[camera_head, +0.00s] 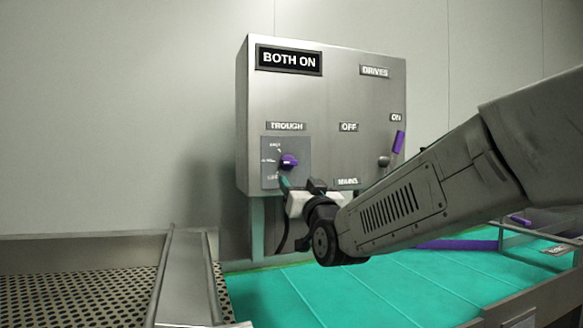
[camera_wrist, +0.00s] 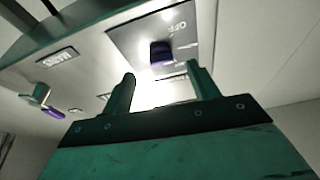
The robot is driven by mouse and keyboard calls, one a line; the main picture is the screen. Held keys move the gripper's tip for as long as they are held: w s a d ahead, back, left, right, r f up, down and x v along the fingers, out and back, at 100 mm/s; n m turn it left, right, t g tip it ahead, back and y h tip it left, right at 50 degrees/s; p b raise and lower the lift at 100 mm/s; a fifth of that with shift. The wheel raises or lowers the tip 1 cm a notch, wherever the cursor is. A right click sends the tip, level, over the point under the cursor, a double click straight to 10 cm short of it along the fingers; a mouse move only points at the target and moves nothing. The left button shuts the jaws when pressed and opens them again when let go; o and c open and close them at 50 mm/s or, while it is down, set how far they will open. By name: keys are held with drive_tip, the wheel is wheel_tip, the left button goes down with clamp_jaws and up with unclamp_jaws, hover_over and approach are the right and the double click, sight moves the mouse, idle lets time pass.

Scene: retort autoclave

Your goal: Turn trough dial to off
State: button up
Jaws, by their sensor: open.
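The trough dial (camera_head: 289,161) is a purple knob on a grey plate under the TROUGH label, on the steel control box (camera_head: 330,90). Small printed marks lie to its left; their words are hard to read, and so is the knob's exact setting. My gripper (camera_head: 285,185) is just below the dial. In the wrist view the purple dial (camera_wrist: 161,51) shows beyond and between the two green fingers of my open gripper (camera_wrist: 163,72). No contact with the dial is visible. The OFF mark on the plate appears upside down above the dial there.
The box's display (camera_head: 289,60) reads BOTH ON. A purple-handled drives lever (camera_head: 399,142) points up near the ON label, right of the dial. A green conveyor surface (camera_head: 340,295) lies below. A perforated metal bed (camera_head: 80,285) is at left.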

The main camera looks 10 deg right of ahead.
sight(291, 165)
drive_tip(key=x, duration=0.4)
drive_tip(key=r+x, duration=0.1)
drive_tip(key=x, duration=0.3)
drive_tip(key=shift+s+d, duration=0.2)
drive_tip(key=shift+s, duration=0.05)
drive_tip(key=c, duration=1)
